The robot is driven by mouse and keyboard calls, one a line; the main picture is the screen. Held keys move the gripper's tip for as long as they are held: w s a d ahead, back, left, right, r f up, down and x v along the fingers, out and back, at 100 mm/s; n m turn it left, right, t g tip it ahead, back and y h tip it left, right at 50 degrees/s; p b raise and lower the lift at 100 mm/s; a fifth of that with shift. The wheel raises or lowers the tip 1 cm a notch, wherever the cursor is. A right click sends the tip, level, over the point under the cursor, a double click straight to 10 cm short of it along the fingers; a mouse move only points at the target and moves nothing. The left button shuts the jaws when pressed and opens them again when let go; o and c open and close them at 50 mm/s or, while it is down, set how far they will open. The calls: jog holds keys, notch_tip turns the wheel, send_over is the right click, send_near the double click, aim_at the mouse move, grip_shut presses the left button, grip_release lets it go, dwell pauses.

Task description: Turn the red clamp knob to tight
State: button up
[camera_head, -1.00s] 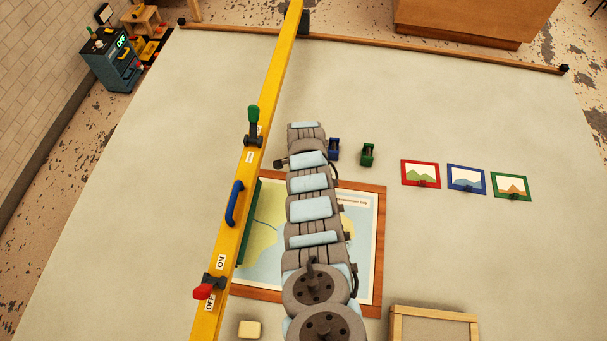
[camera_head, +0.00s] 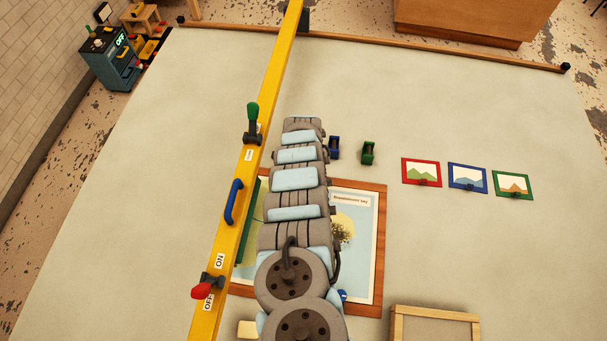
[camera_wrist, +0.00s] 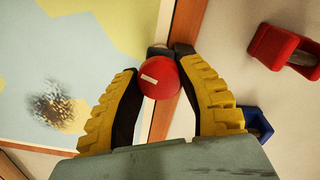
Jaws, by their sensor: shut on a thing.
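The red clamp knob (camera_wrist: 165,88) is round, with a short white mark on its face slanting slightly. It shows in the wrist view over the wooden edge of the framed map (camera_wrist: 188,28). My gripper (camera_wrist: 157,60), with ribbed yellow fingers and dark inner pads, is shut around the knob, one finger on each side. A dark piece (camera_wrist: 160,52) shows just beyond the knob. In the head view my arm hides both knob and gripper.
A red holder (camera_wrist: 272,47) and a blue holder (camera_wrist: 257,122) lie right of my fingers. In the head view, a yellow rail (camera_head: 273,80) with red (camera_head: 201,291) and green (camera_head: 253,112) levers runs left of my arm. Small pictures (camera_head: 468,178) lie right on clear surface.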

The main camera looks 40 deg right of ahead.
jog(key=shift+m+b, duration=0.9)
jog(key=shift+m, duration=0.2)
jog(key=o, duration=1.2)
jog(key=shift+w+r, duration=0.1)
jog(key=shift+r, duration=5.9)
